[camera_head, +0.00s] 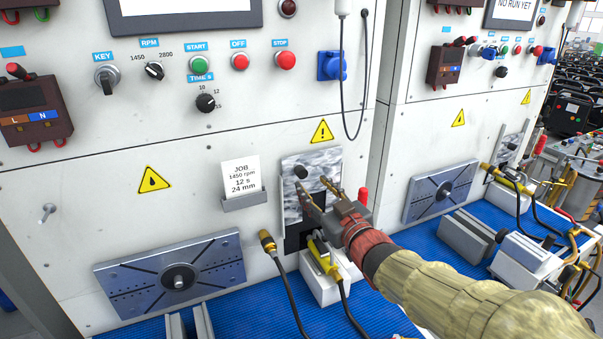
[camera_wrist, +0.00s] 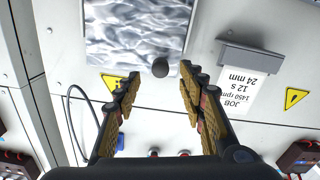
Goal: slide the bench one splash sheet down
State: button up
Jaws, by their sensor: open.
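The bench one splash sheet (camera_head: 324,161) is a grey, rippled, shiny panel upright on the front of the near bench. A dark round knob (camera_head: 300,172) stands out near its upper left. A dark opening (camera_head: 292,241) shows below the sheet, partly hidden by my gripper. My gripper (camera_head: 315,187) is open and empty in front of the sheet. In the wrist view, which is upside down, the sheet (camera_wrist: 135,30) fills the top middle. The knob (camera_wrist: 160,67) appears between the open fingertips (camera_wrist: 159,73); I cannot tell whether it is within their depth.
A job card holder (camera_head: 244,202) is left of the sheet. A yellow-handled tool (camera_head: 325,259) on a white block and a brass-tipped cable (camera_head: 268,242) stand below. A slotted plate (camera_head: 215,258) is at lower left. A second bench with its own sheet (camera_head: 513,143) is at right.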

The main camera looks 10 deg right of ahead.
aim_at(303, 175)
jog(key=b+x, duration=0.1)
jog(key=x, duration=0.6)
jog(key=shift+w+a+r, duration=0.2)
jog(key=shift+w, duration=0.2)
jog(key=shift+c, duration=1.3)
jog(key=c, duration=0.7)
grip_shut()
